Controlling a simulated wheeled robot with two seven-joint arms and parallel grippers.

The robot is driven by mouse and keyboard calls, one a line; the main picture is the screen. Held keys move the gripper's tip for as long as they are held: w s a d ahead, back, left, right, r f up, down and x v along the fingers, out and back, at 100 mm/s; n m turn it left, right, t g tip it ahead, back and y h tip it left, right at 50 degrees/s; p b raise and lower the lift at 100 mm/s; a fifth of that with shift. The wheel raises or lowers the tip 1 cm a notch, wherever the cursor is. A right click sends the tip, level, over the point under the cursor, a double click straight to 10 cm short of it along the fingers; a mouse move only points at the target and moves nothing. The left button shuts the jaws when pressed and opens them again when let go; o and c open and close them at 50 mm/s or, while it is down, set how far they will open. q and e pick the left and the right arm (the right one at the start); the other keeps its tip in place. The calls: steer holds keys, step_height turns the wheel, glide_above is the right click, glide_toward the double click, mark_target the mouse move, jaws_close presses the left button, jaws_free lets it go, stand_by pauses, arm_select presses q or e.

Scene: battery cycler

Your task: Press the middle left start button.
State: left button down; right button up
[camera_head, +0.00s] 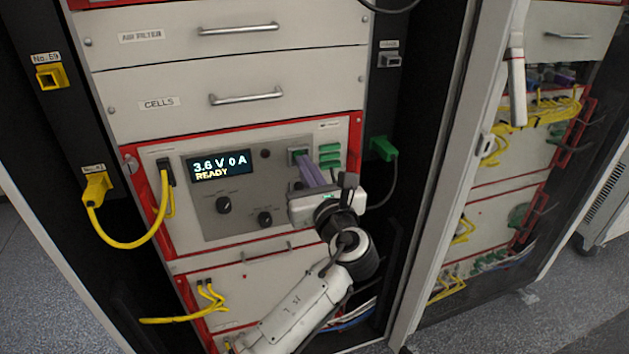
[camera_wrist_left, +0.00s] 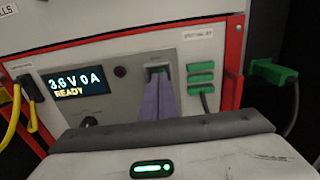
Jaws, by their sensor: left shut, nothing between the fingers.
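The cycler unit (camera_head: 182,225) in the left rack has a grey control panel (camera_head: 236,220) with a lit display (camera_head: 219,165) reading "3.6 V 0 A READY". My right gripper is not in view.
Green connectors (camera_head: 329,155) sit right of the button, and a green plug (camera_head: 383,148) with a dark cable is on the rack post. A yellow cable (camera_head: 130,244) loops at the left. Drawers with handles (camera_head: 246,97) are above. A second open rack (camera_head: 500,190) stands right.

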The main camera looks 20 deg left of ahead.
arm_select(q)
steer(key=shift+w+a, duration=0.3)
steer(key=shift+w, duration=0.1)
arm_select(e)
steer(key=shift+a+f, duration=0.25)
arm_select(q)
steer(key=shift+r, duration=0.1)
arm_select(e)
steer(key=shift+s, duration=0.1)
